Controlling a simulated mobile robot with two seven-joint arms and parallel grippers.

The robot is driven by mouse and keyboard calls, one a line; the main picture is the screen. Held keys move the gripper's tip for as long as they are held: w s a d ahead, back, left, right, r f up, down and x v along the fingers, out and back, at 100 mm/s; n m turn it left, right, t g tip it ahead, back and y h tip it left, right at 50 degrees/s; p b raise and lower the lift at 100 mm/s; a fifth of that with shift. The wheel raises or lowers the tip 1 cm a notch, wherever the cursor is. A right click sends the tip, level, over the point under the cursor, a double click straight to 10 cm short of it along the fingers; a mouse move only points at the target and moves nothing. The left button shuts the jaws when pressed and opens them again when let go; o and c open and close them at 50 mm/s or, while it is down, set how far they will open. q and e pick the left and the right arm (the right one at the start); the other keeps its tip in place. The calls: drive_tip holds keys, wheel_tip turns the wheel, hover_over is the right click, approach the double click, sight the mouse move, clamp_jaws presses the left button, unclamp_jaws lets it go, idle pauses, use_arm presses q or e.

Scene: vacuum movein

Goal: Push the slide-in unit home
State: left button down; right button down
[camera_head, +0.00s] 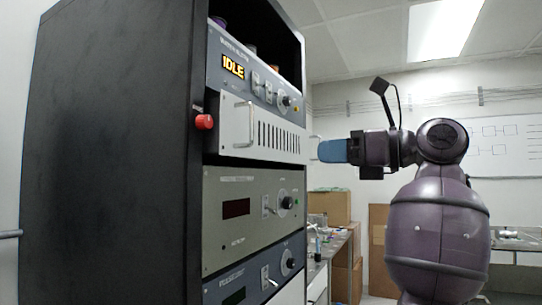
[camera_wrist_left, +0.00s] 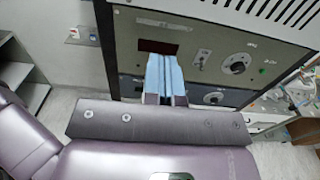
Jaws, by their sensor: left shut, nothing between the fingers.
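The slide-in unit (camera_head: 262,133) is a white panel with dark vertical vents and a handle at each end. It sits in the black rack between a panel reading IDLE and a grey-green panel, and its front stands out from the panel below. In the left wrist view its vented front (camera_wrist_left: 285,10) shows only at the top right edge. My left gripper (camera_head: 322,150) is shut and empty, with blue fingers, by the unit's right end. In the wrist view the shut fingers (camera_wrist_left: 162,58) overlap the panel below the vents; contact cannot be told. My right gripper is not in view.
The rack (camera_head: 115,150) fills the left side. A red knob (camera_head: 204,122) sticks out by the unit's left end. The grey-green panel (camera_head: 238,210) below has a dial and a switch. Cardboard boxes (camera_head: 330,207) and a bench stand behind, right of the rack.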

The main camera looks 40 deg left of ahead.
sight(248, 154)
use_arm(q)
drive_tip(key=p+x, duration=0.1)
drive_tip(key=x, duration=1.2)
drive_tip(key=shift+s, duration=0.1)
drive_tip(key=shift+s+a, duration=0.1)
drive_tip(key=shift+a, duration=0.3)
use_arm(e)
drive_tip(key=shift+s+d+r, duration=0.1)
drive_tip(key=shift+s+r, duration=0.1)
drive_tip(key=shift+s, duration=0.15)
use_arm(q)
drive_tip(key=p+x, duration=0.1)
drive_tip(key=x, duration=0.2)
drive_tip(key=shift+s+a, duration=0.15)
drive_tip(key=shift+a, duration=0.5)
drive_tip(key=shift+d, duration=0.15)
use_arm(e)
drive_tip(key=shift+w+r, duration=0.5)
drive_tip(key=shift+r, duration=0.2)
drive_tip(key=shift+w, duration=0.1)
